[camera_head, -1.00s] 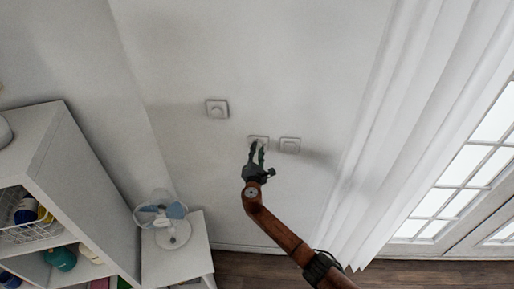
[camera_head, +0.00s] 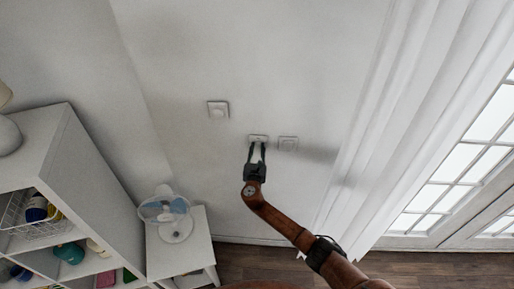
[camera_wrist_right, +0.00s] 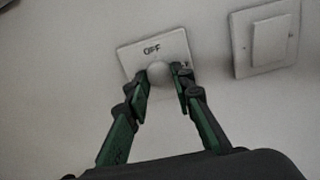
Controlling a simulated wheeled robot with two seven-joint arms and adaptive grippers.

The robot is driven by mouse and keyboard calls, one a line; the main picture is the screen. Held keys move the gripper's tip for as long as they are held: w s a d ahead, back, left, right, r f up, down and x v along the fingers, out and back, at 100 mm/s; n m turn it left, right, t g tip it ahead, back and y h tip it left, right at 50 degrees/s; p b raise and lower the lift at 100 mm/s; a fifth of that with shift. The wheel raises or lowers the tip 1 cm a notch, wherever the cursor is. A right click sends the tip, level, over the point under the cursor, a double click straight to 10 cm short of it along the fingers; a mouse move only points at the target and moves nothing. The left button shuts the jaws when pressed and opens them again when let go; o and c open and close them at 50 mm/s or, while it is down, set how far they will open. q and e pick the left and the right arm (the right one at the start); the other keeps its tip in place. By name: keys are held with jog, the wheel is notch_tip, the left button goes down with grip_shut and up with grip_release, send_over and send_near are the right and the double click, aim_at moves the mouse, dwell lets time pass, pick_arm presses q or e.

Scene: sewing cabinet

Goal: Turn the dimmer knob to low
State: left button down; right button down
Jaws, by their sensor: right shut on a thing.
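The dimmer knob (camera_wrist_right: 159,71) is a small round white knob on a square white plate (camera_wrist_right: 150,49) marked "OFF" on the wall. The same plate shows in the head view (camera_head: 258,138), the middle one of three wall plates. My right gripper (camera_head: 257,146) is at the plate, and in the right wrist view (camera_wrist_right: 161,78) its two green and black fingers are shut on the knob, one on each side. Part of the plate's marking is hidden by the right finger. My left gripper is not in view.
A flat white switch (camera_wrist_right: 268,42) is on the wall just right of the knob plate. Another wall plate (camera_head: 218,110) is up to the left. A white curtain (camera_head: 400,120) hangs at the right. A fan (camera_head: 170,214) stands on a low white cabinet beside shelves (camera_head: 75,170).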

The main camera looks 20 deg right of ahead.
jog(key=shift+f, duration=0.15)
dwell(0.4)
jog(key=c, duration=1.7)
grip_release()
jog(key=shift+s, duration=0.1)
jog(key=v, duration=1.1)
jog(key=shift+s+a, duration=0.15)
jog(key=shift+s, duration=0.25)
